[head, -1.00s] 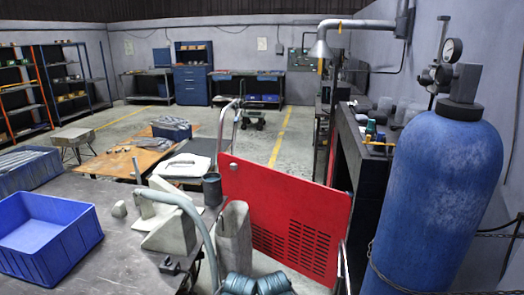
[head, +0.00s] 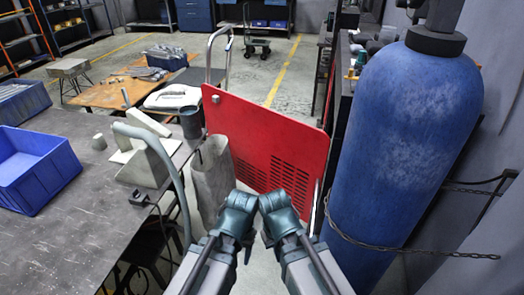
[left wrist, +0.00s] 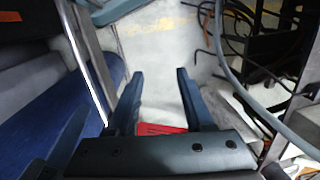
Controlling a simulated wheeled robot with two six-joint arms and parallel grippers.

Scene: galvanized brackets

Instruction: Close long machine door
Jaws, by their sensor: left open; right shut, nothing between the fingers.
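The long machine door is a red panel (head: 265,135) with slotted vents and a small knob near its upper left corner. It stands open in the head view, out from the dark machine (head: 340,105) on the right. A little red shows between my fingers in the left wrist view. My left gripper (head: 236,222) is in front of the door's lower left part; its fingers (left wrist: 158,75) are open and empty in the left wrist view. My right gripper (head: 282,215) is close beside it, shut and empty, its fingertips hard to make out. The door's lower edge is partly hidden by my arms.
A big blue gas cylinder (head: 405,150) with a chain (head: 370,242) stands close on the right. A grey workbench (head: 60,235) with a blue bin (head: 38,190) is on the left. A grey sack-like container (head: 213,180) and curved pipe (head: 175,170) stand left of my arms.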

